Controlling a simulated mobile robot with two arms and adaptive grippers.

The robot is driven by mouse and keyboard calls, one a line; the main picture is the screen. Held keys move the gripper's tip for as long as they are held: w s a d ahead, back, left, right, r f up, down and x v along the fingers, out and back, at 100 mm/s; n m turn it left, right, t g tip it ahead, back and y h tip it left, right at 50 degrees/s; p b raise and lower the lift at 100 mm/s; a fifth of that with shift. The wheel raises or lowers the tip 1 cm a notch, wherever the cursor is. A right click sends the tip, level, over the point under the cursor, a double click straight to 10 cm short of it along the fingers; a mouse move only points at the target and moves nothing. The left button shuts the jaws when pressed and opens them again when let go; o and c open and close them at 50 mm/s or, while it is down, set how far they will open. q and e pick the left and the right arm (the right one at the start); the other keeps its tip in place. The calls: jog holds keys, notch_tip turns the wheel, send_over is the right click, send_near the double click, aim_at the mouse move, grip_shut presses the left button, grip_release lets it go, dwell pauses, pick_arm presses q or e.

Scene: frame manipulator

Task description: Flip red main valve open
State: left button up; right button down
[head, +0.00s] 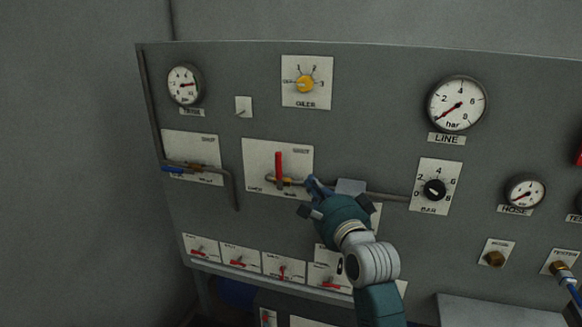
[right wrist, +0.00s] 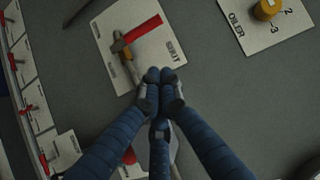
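A red valve handle (head: 279,165) stands upright on a brass valve body over a white plate (head: 301,154), left of centre in the head view. In the right wrist view the red handle (right wrist: 143,32) lies slanted above the fingertips, beside the word SHUT. My right gripper (head: 310,197) is just right of and below this valve in the head view, apart from the handle. In the right wrist view its fingertips (right wrist: 160,76) are together, with nothing seen between them, close beside the valve's pipe. My left gripper is not in view.
A blue-handled valve (head: 172,170) with a bent pipe is to the left. Several small red-handled valves (head: 238,263) line the bottom. The yellow oiler knob (head: 305,84) is above, and the black bar knob (head: 434,189) and line gauge (head: 457,104) are to the right.

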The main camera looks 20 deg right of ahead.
aim_at(279, 171)
jog(key=w+a+p, duration=0.2)
jog(key=w+p, duration=0.1)
jog(key=w, duration=0.6)
jog(key=shift+w+a, duration=0.25)
jog(key=shift+a, duration=0.15)
jog(key=shift+w, duration=0.1)
